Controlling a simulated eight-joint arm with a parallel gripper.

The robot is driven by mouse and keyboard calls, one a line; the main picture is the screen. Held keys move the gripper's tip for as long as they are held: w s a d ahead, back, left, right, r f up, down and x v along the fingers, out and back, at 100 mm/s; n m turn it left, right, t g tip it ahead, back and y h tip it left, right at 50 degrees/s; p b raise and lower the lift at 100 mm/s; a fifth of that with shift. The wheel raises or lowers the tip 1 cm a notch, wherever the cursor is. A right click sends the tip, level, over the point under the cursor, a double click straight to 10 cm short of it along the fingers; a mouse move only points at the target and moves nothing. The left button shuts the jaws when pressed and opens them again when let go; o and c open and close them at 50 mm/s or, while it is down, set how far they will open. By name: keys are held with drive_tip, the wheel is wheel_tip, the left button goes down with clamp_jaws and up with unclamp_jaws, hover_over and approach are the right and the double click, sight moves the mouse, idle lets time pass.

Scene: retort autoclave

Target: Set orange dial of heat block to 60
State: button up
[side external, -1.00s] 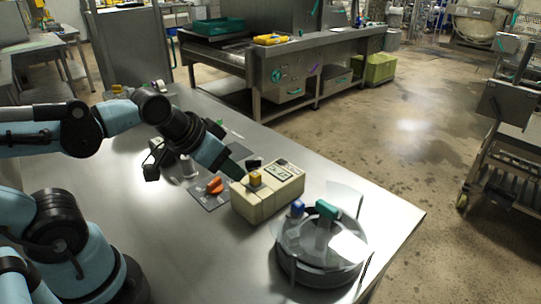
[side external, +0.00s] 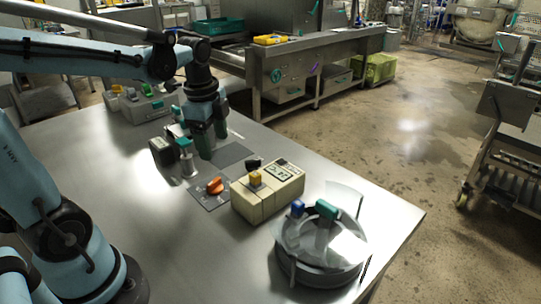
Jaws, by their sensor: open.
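An orange dial (side external: 215,186) sits on a flat grey plate (side external: 209,203) with small markings on the metal table; its setting is too small to read. Close to its right stands a beige box (side external: 252,207) with a small display (side external: 279,173), a yellow-orange block (side external: 255,178) and a black knob (side external: 254,163) by its far side. I cannot tell which of these belongs to the heat block. My gripper (side external: 212,148) points down, open and apparently empty, beyond the orange dial and clear of it.
A round glass-lidded vessel (side external: 318,264) with blue and teal handles stands at the table's near right. A teal-topped post (side external: 188,163) and a dark box (side external: 163,152) stand left of my gripper. A grey device with coloured knobs (side external: 138,106) is farther back. The table's front middle is clear.

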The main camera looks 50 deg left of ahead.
sight(215, 182)
drive_tip(key=f+m, duration=0.1)
drive_tip(key=f, duration=0.3)
drive_tip(key=a+f+m, duration=0.1)
drive_tip(key=f, duration=0.3)
drive_tip(key=a+f+g, duration=0.1)
drive_tip(key=f, duration=0.3)
drive_tip(key=shift+w+a+f+m, duration=0.2)
drive_tip(key=shift+f+m, duration=0.1)
drive_tip(key=shift+m, duration=0.1)
drive_tip(key=c, duration=1.1)
drive_tip(key=shift+o, duration=0.2)
